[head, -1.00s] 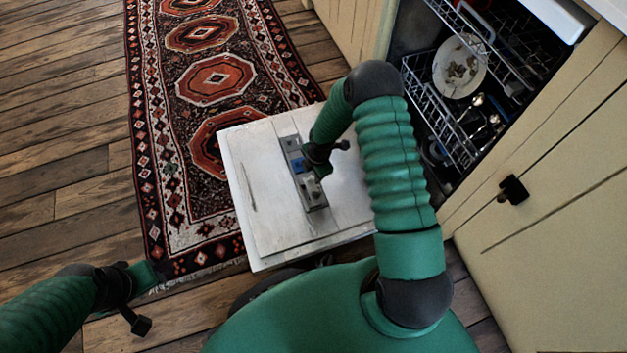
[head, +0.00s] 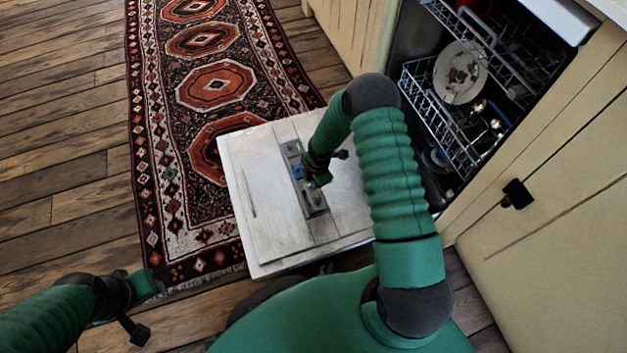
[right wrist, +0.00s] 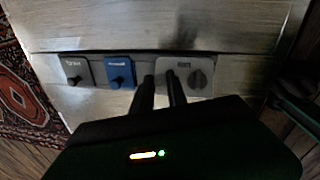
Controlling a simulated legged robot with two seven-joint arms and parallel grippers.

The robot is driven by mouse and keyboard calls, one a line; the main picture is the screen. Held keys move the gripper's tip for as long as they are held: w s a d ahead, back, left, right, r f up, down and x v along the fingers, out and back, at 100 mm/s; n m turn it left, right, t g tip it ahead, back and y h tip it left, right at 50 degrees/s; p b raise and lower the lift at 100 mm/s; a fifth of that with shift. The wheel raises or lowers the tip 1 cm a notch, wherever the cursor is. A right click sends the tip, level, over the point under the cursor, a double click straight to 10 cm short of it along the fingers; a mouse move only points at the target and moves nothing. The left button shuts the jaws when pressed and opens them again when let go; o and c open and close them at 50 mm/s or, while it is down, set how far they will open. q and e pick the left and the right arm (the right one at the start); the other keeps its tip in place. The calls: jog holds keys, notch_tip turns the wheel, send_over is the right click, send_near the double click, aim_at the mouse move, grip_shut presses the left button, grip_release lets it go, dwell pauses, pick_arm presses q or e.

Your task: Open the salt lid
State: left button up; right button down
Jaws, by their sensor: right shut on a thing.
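The grey salt lid (right wrist: 184,69), with a round dark knob at its right, is at the right end of the dispenser panel on the open dishwasher door. It also shows in the head view (head: 315,199). The lid looks flat against the panel. My right gripper (right wrist: 160,78) is shut at the left part of this lid, on a part hidden between its two dark fingers. In the head view my right gripper (head: 319,176) hangs over the panel. My left gripper (head: 143,286) is at the lower left, away from the door; its jaws are not clear.
A blue lid (right wrist: 119,69) and another grey lid (right wrist: 73,70) sit beside the salt lid. The open door (head: 265,215) lies flat over the rug (head: 160,120). The rack (head: 425,95) holds a dirty plate (head: 459,72). A cabinet (head: 560,230) stands at right.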

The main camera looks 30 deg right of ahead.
jog(key=shift+r, duration=0.1)
jog(key=shift+s+d+r+y+p, duration=0.15)
jog(key=shift+d+y+p, duration=0.2)
jog(key=shift+p, duration=0.3)
jog(key=shift+d+y+p, duration=0.3)
jog(key=shift+y+p, duration=0.2)
jog(key=shift+y, duration=0.15)
jog(key=shift+s+d+m+t+y, duration=0.1)
jog(key=shift+d+m+t+y, duration=0.2)
jog(key=shift+t+y, duration=0.1)
jog(key=shift+d+f+y, duration=0.2)
jog(key=shift+d+y, duration=0.05)
jog(key=shift+y, duration=0.05)
jog(key=d+y+b, duration=0.1)
jog(key=y+b, duration=0.1)
jog(key=b, duration=0.2)
jog(key=d+f+t+y+b, duration=0.1)
jog(key=d+y+b, duration=0.1)
jog(key=b, duration=0.3)
jog(key=s+d+f+t+y+b, duration=0.1)
jog(key=y+b, duration=0.2)
jog(key=b, duration=0.1)
jog(key=shift+d+f+m+y+b, duration=0.15)
jog(key=shift+f+m+y+b, duration=0.15)
jog(key=shift+b, duration=0.1)
jog(key=shift+s+d+f+t+y+b, duration=0.2)
jog(key=shift+d+t+y+b, duration=0.3)
jog(key=shift+y+b, duration=0.55)
